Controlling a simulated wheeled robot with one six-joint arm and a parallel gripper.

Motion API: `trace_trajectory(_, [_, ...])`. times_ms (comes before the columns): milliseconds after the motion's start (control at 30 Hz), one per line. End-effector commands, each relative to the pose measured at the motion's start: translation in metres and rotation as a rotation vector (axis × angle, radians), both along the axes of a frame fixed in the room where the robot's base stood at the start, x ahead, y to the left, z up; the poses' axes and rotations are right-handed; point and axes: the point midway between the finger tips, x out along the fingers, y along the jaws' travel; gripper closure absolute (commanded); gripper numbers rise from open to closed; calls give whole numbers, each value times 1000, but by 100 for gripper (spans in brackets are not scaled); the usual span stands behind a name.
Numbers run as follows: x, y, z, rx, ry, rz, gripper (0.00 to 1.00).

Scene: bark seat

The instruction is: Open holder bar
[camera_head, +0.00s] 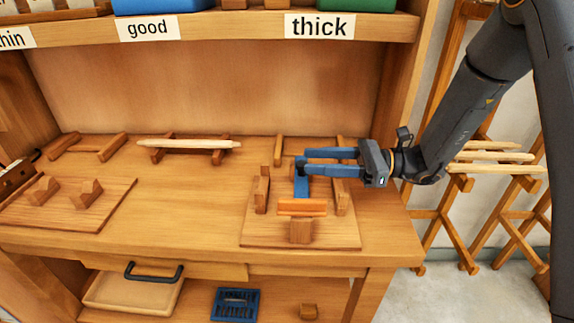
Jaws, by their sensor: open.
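The holder stands on a wooden base board (330,239) at the right of the bench, with upright wooden posts at its sides. An orange bar (302,208) lies across it near the front block. A blue upright piece (302,186) rises behind the orange bar; I cannot tell whether the two are joined. My gripper (304,161) reaches in from the right with two blue fingers apart. Its fingertips are at the upper end of the blue piece and overlap it in the picture. Whether they touch it is unclear.
A pale stick (188,144) rests on a wooden rack at the bench's back. A second board with notched blocks (86,195) is at left. A shelf labelled "good" and "thick" (320,26) overhangs the bench. A rack with pale sticks (497,168) stands at right.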

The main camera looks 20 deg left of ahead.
Motion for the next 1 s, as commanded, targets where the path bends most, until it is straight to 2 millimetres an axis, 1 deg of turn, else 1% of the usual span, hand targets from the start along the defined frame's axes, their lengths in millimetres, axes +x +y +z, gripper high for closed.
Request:
trace_trajectory(200, [4,-1,-11,0,0,-1,59])
trace_trajectory(333, [4,-1,-13,0,0,-2,59])
trace_trajectory(433, [3,5,-13,0,0,-2,59])
trace_trajectory(567, [-2,21,-12,0,1,-1,59])
trace_trajectory(800, [-10,56,-12,0,1,-2,59])
trace_trajectory(900, [-12,66,-12,0,0,-2,59])
trace_trajectory(1000, [-13,71,-12,0,0,-4,59])
